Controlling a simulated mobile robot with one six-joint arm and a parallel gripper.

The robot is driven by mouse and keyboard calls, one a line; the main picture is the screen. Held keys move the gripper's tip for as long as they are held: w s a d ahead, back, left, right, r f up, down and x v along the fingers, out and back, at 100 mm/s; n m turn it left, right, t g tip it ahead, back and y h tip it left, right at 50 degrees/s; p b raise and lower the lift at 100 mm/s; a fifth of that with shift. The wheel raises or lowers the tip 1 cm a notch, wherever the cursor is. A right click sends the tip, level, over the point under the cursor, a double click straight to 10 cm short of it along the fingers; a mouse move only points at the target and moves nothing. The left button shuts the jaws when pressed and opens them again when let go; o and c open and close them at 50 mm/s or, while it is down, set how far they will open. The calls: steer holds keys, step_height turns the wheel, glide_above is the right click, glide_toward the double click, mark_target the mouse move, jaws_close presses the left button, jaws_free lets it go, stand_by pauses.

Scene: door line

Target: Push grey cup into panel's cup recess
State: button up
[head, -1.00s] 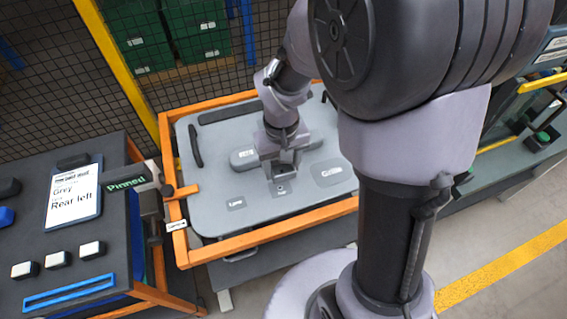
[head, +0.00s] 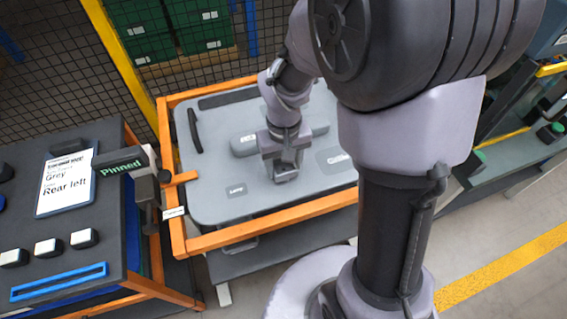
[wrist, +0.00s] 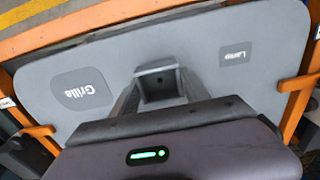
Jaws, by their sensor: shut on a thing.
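The grey panel (head: 215,205) lies in an orange frame, with a flat Lamp patch (head: 237,190) and a Grille patch (head: 334,160) on its front part. My gripper (head: 286,174) is low over the panel between these two patches, pointing down. In the wrist view, its fingers (wrist: 160,92) are shut on the grey cup (wrist: 158,84), a small square, hollow piece with its opening showing. The cup is at or very near the panel face. The cup recess is hidden under the cup and gripper, so I cannot tell how deep the cup sits.
A dark bench (head: 100,250) at the left holds a white card (head: 67,184) reading "Grey" and "Rear left", and several white-topped blocks. A "Pinned" clamp (head: 124,165) stands at the frame's left side. The orange frame (head: 268,225) rims the panel. A mesh fence stands behind.

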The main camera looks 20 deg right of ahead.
steer(key=shift+f+b, duration=0.8)
steer(key=shift+f, duration=0.15)
stand_by(1.0)
steer(key=shift+s+f, duration=0.2)
